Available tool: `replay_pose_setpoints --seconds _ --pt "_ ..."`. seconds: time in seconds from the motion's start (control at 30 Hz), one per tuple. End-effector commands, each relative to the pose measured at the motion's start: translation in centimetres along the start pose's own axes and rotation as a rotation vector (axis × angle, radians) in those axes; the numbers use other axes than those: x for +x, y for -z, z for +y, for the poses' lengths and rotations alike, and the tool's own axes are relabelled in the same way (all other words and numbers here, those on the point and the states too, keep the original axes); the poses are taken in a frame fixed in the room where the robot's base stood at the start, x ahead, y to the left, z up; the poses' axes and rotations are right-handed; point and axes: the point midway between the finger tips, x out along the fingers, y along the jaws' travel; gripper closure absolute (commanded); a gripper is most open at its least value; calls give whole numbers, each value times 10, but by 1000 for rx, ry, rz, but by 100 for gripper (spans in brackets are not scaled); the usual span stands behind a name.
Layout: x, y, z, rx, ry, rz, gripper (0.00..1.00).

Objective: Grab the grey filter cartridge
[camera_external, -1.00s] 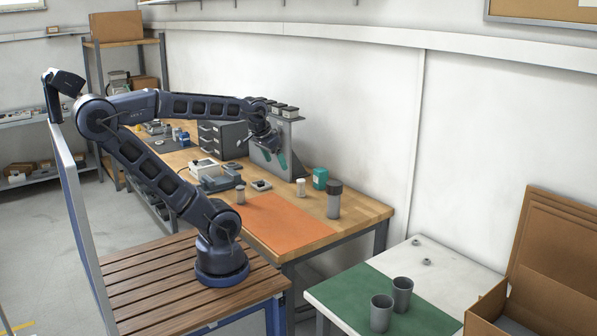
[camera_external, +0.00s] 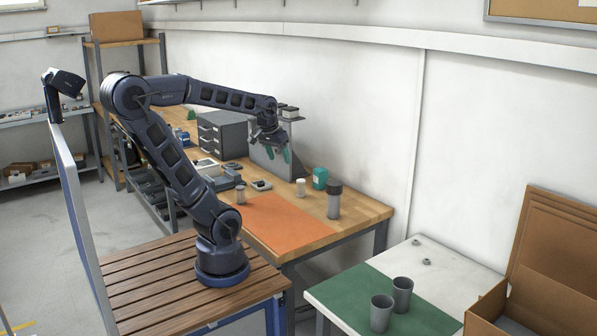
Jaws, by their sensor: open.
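A grey cylinder with a dark cap (camera_external: 334,203) stands upright near the bench's right end, to the right of and nearer than my gripper. A small grey cylinder (camera_external: 240,195) stands at the left edge of the orange mat. Two grey open-topped cylinders, one (camera_external: 381,314) in front of the other (camera_external: 402,294), stand on the green mat. I cannot tell which of these is the filter cartridge.
A small white cylinder (camera_external: 300,187) and a teal box (camera_external: 320,178) stand below and right of my gripper. A grey drawer unit (camera_external: 225,135) is to its left. The orange mat (camera_external: 280,222) is mostly clear. An open cardboard box (camera_external: 530,300) is at the far right.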

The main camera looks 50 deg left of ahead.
Motion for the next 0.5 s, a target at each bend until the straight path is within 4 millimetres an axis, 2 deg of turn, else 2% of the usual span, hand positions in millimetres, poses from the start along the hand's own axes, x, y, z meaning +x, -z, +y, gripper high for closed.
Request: replay_pose_setpoints --seconds 0.2,0.37,0.5 --pt "30 37 -44 -209 43 -57 38" --pt "54 59 -81 -359 73 -94 38" --pt "76 73 -119 -493 99 -124 38"
